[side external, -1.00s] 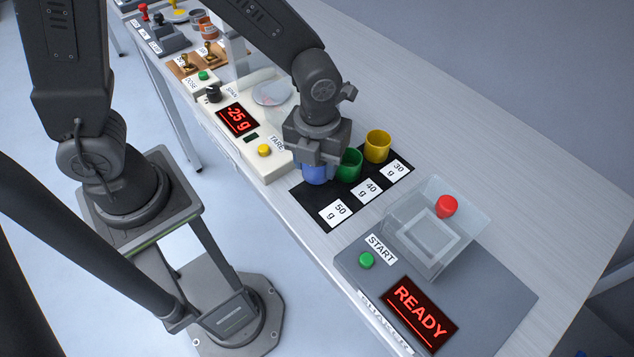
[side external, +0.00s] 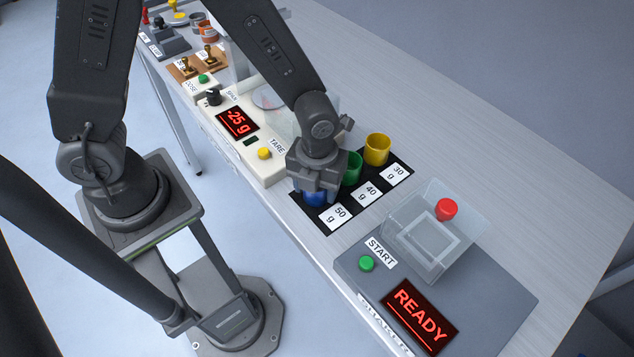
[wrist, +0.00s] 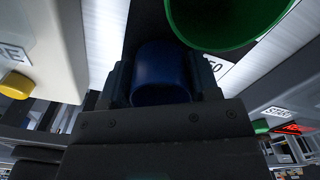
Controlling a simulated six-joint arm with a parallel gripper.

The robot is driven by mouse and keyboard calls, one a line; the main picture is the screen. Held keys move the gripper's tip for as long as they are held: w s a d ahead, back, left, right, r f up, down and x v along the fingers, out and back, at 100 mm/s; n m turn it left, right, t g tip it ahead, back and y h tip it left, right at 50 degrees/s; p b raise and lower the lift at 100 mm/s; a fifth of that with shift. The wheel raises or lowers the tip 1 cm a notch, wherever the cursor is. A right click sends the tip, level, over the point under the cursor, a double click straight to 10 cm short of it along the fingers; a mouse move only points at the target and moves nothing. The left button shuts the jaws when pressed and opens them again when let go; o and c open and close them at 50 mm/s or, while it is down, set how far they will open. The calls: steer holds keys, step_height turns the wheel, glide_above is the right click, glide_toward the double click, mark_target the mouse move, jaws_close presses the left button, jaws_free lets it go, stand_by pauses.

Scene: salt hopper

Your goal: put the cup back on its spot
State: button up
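The blue cup (side external: 315,199) is at the 50 g end of the black mat (side external: 340,209), on or just above it; I cannot tell whether its base touches. My gripper (side external: 316,190) is over it with a finger on each side. In the wrist view the blue cup (wrist: 160,75) sits between the two fingers (wrist: 160,85), which look closed against its sides. The gripper hides part of the cup in the side view.
The green cup (side external: 351,167) stands close beside the blue one, and the yellow cup (side external: 377,149) beyond it. The scale (side external: 262,172) reads -25 g.

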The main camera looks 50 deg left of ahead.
steer(key=shift+o, duration=1.4)
steer(key=shift+r, duration=0.1)
step_height(320, 180, up, 11)
steer(key=s+a+r+n+t, duration=0.2)
steer(key=s+a+r+n, duration=0.2)
steer(key=n, duration=1.1)
steer(key=s+a+r+n+t, duration=0.3)
steer(key=a+r+n, duration=0.4)
steer(key=n, duration=0.8)
steer(key=shift+s+a+r+t, duration=0.3)
steer(key=shift+s+r, duration=0.45)
steer(key=shift+r, duration=0.15)
steer(key=shift+d, duration=0.1)
